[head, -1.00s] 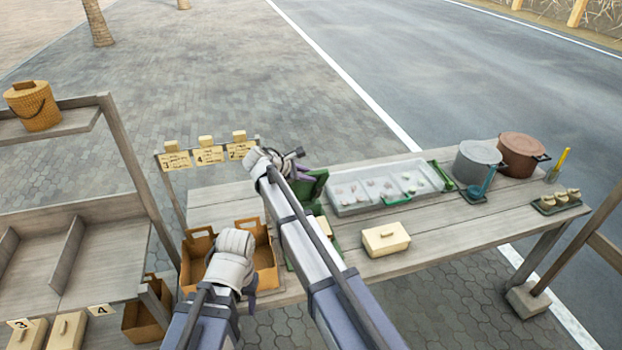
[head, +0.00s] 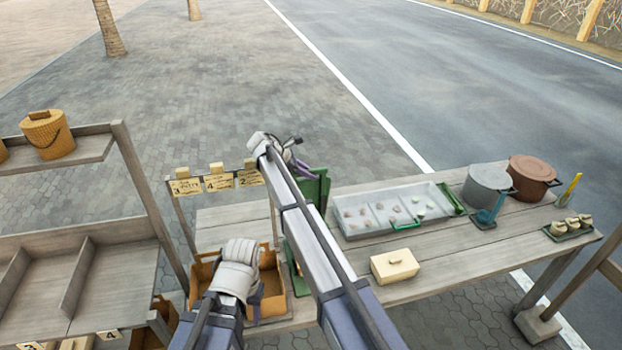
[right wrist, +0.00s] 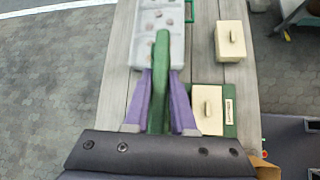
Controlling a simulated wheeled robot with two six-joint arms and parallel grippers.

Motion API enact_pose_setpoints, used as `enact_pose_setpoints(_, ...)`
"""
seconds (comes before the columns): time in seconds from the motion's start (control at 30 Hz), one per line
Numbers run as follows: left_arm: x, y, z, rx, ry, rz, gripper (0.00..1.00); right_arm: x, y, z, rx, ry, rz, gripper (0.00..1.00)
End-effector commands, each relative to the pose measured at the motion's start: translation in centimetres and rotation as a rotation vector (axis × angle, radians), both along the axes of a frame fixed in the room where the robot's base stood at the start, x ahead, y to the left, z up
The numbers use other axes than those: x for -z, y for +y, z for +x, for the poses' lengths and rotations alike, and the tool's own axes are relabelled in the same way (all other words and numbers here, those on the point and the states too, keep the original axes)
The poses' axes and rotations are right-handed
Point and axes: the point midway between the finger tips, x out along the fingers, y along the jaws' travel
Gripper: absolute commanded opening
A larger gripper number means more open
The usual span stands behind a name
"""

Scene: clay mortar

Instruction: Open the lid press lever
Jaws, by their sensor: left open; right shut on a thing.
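The green lid press (head: 318,188) stands on the table, partly hidden behind my right arm. Its green lever (right wrist: 160,62) runs up between the purple fingers of my right gripper (right wrist: 161,85), which is shut on it. In the head view my right gripper (head: 300,166) is at the top of the raised green part. A cream lidded box (right wrist: 208,108) sits on the press's green base (right wrist: 230,118), beside the lever in the right wrist view. My left gripper (head: 258,293) is open and empty near the orange crate, its fingers mostly hidden by its wrist.
An orange crate (head: 204,270) is at the table's left end. A second cream box (head: 395,265), a pale tray (head: 345,227) of small pieces, a grey pot (head: 487,185) and a brown pot (head: 530,178) stand to the right. Label cards (head: 218,183) stand behind. A shelf (head: 110,285) is at left.

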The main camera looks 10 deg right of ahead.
Motion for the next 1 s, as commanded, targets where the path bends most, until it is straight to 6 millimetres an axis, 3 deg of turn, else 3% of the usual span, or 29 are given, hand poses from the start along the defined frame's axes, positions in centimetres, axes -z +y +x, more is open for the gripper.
enact_pose_setpoints(0.03, 0.0, 0.0, 0.0, 0.000, 0.000, 0.000, 0.50, 0.0, 0.0, 1.0, 0.000, -0.004, 0.000, 0.00)
enact_pose_setpoints(0.23, 0.1, 0.0, 0.0, 0.000, 0.000, 0.000, 0.50, 0.0, 0.1, 2.3, 0.000, -0.005, -0.001, 0.00)
enact_pose_setpoints(0.77, 0.0, 0.0, 0.0, 0.000, 0.000, 0.000, 0.50, 0.0, 0.1, 2.7, 0.000, -0.005, -0.002, 0.00)
enact_pose_setpoints(0.8, 0.0, 0.0, 0.0, 0.000, 0.000, 0.000, 0.50, 0.0, 0.1, 2.7, 0.000, -0.005, -0.002, 0.27)
enact_pose_setpoints(1.0, 0.0, 0.0, 0.0, 0.000, 0.000, 0.000, 0.50, 0.0, 0.1, 2.7, 0.000, -0.004, -0.002, 0.50)
